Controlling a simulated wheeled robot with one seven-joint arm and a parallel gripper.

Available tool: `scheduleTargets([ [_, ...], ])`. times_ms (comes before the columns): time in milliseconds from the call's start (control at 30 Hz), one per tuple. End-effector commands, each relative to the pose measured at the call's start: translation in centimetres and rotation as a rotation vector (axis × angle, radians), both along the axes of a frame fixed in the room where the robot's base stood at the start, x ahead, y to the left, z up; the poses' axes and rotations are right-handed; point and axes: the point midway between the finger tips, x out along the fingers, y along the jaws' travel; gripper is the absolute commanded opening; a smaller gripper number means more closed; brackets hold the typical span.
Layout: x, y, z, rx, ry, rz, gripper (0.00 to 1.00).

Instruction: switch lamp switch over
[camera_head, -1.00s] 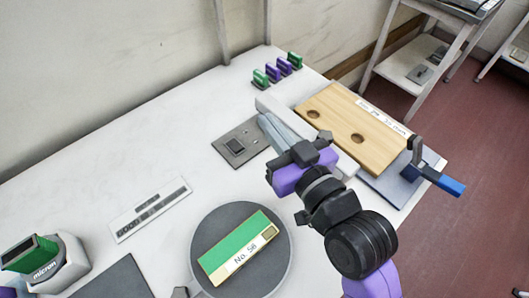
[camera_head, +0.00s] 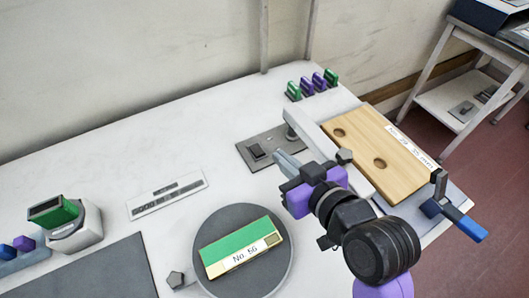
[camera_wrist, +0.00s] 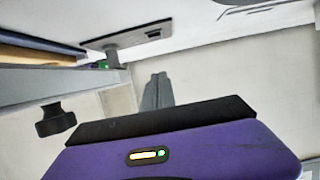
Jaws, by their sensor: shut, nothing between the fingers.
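The lamp switch (camera_head: 257,152) is a small black rocker on a grey plate (camera_head: 268,139) lying on the white bench, in the head view. In the wrist view the plate (camera_wrist: 115,40) shows at the upper left, with the dark rocker (camera_wrist: 153,34) near its right end. My gripper (camera_head: 278,155) has its grey fingers together and empty. In the head view its tips overlap the front right edge of the plate, a little right of the rocker. The fingers also show in the wrist view (camera_wrist: 157,78), apart from the plate. I cannot tell whether the rocker is tilted.
Just right of the switch, a wooden board (camera_head: 375,155) sits in a fixture with a blue handle (camera_head: 462,223). A round grey disc (camera_head: 215,223) holds a green block (camera_head: 240,245). Several green and purple pieces (camera_head: 313,84) stand behind. A labelled strip (camera_head: 165,195) lies left; bench space behind it is clear.

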Motion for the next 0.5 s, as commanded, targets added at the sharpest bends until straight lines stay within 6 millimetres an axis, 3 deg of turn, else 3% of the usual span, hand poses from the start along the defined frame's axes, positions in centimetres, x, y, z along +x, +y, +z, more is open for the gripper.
scheduleTargets([
  [500, 7.2, 5.0, -3.3, -0.001, -0.001, 0.003, 0.0],
])
